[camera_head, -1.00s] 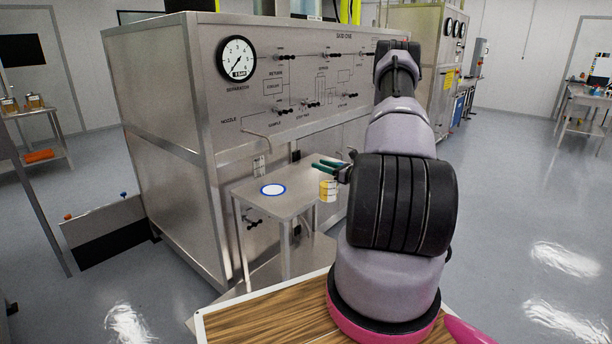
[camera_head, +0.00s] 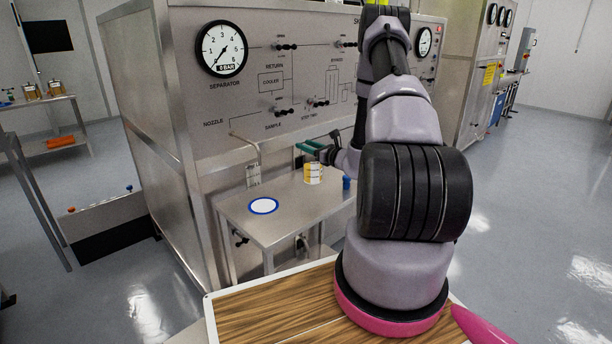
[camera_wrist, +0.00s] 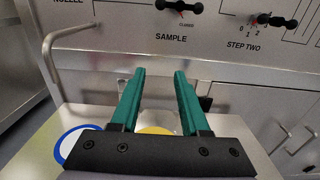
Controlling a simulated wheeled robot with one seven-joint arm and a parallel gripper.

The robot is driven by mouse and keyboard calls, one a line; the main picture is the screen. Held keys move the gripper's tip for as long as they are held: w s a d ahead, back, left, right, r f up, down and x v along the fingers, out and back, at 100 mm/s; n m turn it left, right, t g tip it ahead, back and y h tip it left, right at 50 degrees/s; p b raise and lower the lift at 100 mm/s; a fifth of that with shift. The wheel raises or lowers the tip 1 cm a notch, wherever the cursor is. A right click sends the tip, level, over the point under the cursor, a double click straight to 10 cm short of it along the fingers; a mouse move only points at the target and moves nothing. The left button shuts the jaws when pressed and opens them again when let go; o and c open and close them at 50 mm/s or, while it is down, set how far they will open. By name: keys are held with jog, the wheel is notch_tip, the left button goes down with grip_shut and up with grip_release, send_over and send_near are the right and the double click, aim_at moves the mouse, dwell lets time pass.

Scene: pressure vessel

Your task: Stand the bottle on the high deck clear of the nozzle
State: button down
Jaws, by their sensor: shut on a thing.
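The bottle (camera_head: 314,173), white and yellow, appears upright just below the green fingers of my gripper (camera_head: 305,146). I cannot tell which surface is the high deck.
A white disc with a blue rim (camera_head: 263,206) lies on the table's left part, below the nozzle. A small blue object (camera_head: 346,183) stands right of the bottle. The upright steel panel (camera_head: 262,105) with valve handles rises close behind.

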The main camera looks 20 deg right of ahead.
aim_at(307, 164)
jog(key=shift+f, duration=3.75)
jog(key=shift+c, duration=2)
grip_release()
